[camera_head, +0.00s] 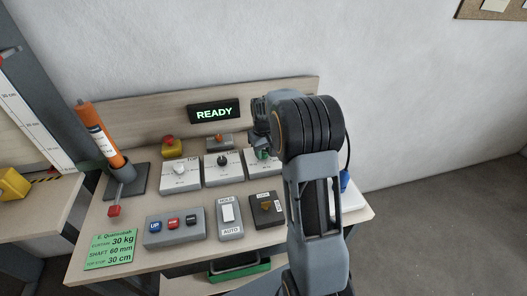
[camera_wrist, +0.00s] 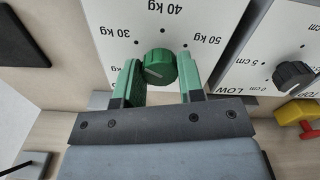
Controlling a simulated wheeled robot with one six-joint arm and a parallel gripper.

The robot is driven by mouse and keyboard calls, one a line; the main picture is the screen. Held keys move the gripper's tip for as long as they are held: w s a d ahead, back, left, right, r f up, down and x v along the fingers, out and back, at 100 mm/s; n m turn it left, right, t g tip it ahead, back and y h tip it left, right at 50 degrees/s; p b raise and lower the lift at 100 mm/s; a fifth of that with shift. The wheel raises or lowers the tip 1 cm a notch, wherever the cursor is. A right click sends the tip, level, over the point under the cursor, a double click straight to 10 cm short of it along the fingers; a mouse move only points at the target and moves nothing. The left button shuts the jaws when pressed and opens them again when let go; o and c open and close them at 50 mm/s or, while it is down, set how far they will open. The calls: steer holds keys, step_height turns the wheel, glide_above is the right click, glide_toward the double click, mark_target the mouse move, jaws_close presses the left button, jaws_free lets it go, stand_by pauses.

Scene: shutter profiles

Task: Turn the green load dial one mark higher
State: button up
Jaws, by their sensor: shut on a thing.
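The green load dial (camera_wrist: 159,67) shows in the wrist view on a white panel (camera_wrist: 105,14) marked 30 kg, 40 kg and 50 kg. A pale line marks its face; I cannot tell exactly which mark it points at. My gripper (camera_wrist: 161,78) has its two green-padded fingers on either side of the dial and is shut on it. In the head view my arm covers most of the dial's panel (camera_head: 262,165), and the dial is largely hidden behind my gripper.
A black knob (camera_wrist: 294,74) stands on the neighbouring panel. A yellow box with a red button (camera_head: 172,148), a row of push buttons (camera_head: 174,224), a HOLD/AUTO switch (camera_head: 229,215) and a READY display (camera_head: 214,112) surround it. A green card (camera_head: 111,248) reads 30 kg, 60 mm, 30 cm.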

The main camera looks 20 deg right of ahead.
mark_target(264, 152)
steer(key=o, duration=0.9)
steer(key=shift+r, duration=0.1)
step_height(264, 152, up, 14)
steer(key=shift+f, duration=0.15)
stand_by(0.3)
